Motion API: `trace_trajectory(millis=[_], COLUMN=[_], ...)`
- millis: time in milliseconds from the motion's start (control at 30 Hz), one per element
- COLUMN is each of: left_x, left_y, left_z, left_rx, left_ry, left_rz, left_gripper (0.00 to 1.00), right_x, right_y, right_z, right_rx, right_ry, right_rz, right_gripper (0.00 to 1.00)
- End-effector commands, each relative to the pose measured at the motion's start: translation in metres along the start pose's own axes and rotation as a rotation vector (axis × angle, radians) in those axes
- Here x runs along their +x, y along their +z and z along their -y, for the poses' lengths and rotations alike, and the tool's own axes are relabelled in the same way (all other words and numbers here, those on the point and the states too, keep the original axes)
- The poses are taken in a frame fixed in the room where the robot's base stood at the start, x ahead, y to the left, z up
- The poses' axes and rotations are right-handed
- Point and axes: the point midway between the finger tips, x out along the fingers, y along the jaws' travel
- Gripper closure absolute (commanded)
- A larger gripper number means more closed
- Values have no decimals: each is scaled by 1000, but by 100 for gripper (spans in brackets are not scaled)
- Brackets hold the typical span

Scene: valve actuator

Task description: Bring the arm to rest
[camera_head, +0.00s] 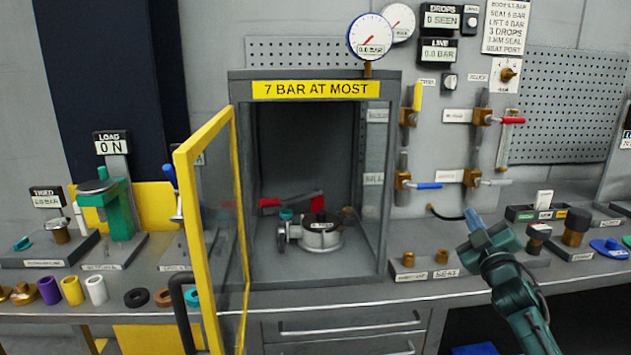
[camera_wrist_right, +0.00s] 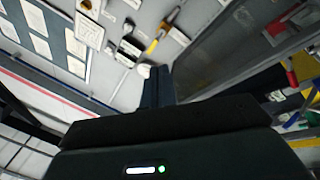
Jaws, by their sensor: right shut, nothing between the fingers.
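My right arm comes in from the lower right of the head view. Its gripper (camera_head: 473,217) is raised in front of the bench, right of the test cabinet, with its fingers pointing up and away. The fingers are shut together with nothing between them. In the right wrist view the shut fingers (camera_wrist_right: 156,84) point toward the wall panel, clear of any object. My left gripper is not seen in either view.
The test cabinet (camera_head: 236,77) stands open, its yellow-framed door (camera_head: 178,155) swung out toward me. A metal valve (camera_head: 320,238) sits inside.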

Motion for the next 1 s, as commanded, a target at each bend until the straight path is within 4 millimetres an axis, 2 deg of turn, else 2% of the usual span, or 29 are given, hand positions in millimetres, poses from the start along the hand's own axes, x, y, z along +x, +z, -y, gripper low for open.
trace_trajectory(millis=[100, 267, 300, 467, 567, 667, 767, 800, 900, 1000], left_x=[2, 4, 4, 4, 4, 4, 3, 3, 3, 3], left_y=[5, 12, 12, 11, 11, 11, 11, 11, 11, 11], left_z=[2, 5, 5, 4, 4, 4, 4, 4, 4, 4], left_rx=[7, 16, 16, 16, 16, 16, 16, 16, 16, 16], left_ry=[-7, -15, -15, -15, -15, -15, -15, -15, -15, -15], left_rz=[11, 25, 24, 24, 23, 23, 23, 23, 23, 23], left_gripper=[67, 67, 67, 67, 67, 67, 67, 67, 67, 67], right_x=[-3, -14, -27, -77, -116, -166, -229, -256, -324, -382], right_y=[31, 62, 68, 74, 78, 78, 72, 68, 53, 36], right_z=[8, 33, 51, 106, 142, 181, 219, 232, 258, 273], right_rx=[208, 458, 465, 470, 482, 504, 539, 556, 605, 655], right_ry=[-27, -97, -124, -207, -265, -334, -410, -441, -511, -565], right_rz=[169, 373, 390, 418, 443, 476, 518, 537, 586, 635], right_gripper=[100, 100, 100, 100, 100, 100, 100, 100, 100, 100])
